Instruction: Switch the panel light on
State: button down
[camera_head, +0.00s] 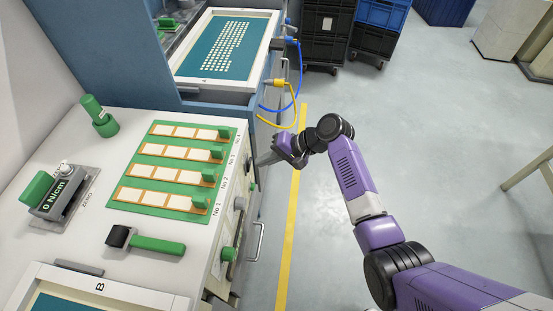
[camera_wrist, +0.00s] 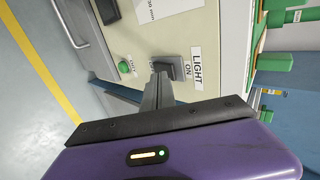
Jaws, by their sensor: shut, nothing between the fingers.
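The light switch (camera_wrist: 175,67) is a dark grey rocker on the cream front panel in the wrist view. A label (camera_wrist: 197,68) reading LIGHT and a smaller ON marking sit beside it. My gripper (camera_wrist: 161,80) is shut and empty, its fingertips right at the switch's near left edge. I cannot tell whether they touch it. A round green button or lamp (camera_wrist: 124,67) sits left of the switch, with a small label too blurred to read. In the head view my gripper (camera_head: 264,160) is at the cabinet's front face, which is seen edge-on, and I cannot make out the switch there.
The cabinet top holds a green rack of cream strips (camera_head: 175,170), a green-handled tool (camera_head: 145,242), a gauge (camera_head: 58,192) and a green stamp (camera_head: 99,116). A green knob (camera_head: 229,254) juts from the front. Yellow and blue cables (camera_head: 289,100) hang beyond my gripper.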

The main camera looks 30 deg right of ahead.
jog(key=shift+w+a+r, duration=0.1)
jog(key=shift+w+a, duration=0.15)
jog(key=shift+a, duration=0.15)
jog(key=shift+w+a+r+g+h+p, duration=0.1)
jog(key=shift+a+r+g+h+p, duration=0.1)
jog(key=shift+r+p, duration=0.5)
jog(key=shift+w+a+r+g+h+p, duration=0.1)
jog(key=shift+r+h+p, duration=0.15)
jog(key=shift+p, duration=0.75)
